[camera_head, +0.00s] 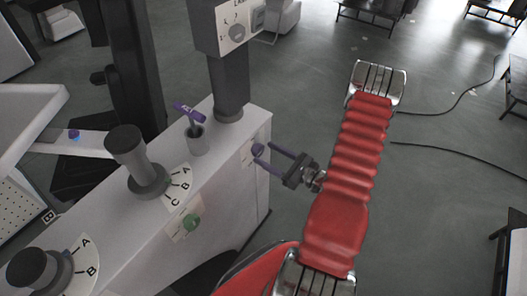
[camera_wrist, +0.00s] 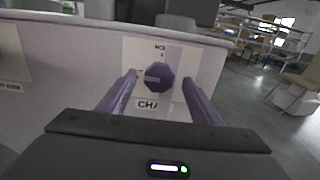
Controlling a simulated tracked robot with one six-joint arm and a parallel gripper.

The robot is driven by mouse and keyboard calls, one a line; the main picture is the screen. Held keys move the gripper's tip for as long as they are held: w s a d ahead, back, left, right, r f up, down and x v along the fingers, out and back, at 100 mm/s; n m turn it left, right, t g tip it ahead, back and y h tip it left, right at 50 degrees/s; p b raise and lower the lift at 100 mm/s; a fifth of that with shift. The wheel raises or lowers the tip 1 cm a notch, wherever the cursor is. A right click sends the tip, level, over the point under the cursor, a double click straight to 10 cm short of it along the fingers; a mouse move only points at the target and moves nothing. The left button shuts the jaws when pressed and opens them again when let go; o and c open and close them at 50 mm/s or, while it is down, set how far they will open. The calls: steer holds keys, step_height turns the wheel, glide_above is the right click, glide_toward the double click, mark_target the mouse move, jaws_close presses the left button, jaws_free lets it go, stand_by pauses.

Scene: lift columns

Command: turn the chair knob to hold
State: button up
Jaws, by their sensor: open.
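The chair knob, a dark purple many-sided knob (camera_wrist: 159,76), sits on a white label plate (camera_wrist: 146,53) on the cabinet's end face. A pale mark runs across its left half, roughly level. Partly covered letters read "CHA" below it and seemingly "HO" above it. In the head view the purple knob (camera_head: 257,149) is at the cabinet's right end. My gripper (camera_head: 266,155) is open, its two purple fingers pointing at the knob. In the wrist view the fingers (camera_wrist: 160,84) stand on either side of the knob, with gaps; contact is not visible.
A dark post (camera_head: 229,85) rises behind. Floor right of my arm is mostly clear, with cables (camera_head: 450,112).

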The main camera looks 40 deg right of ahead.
steer(key=shift+x, duration=1.4)
steer(key=shift+c, duration=0.4)
steer(key=c, duration=0.9)
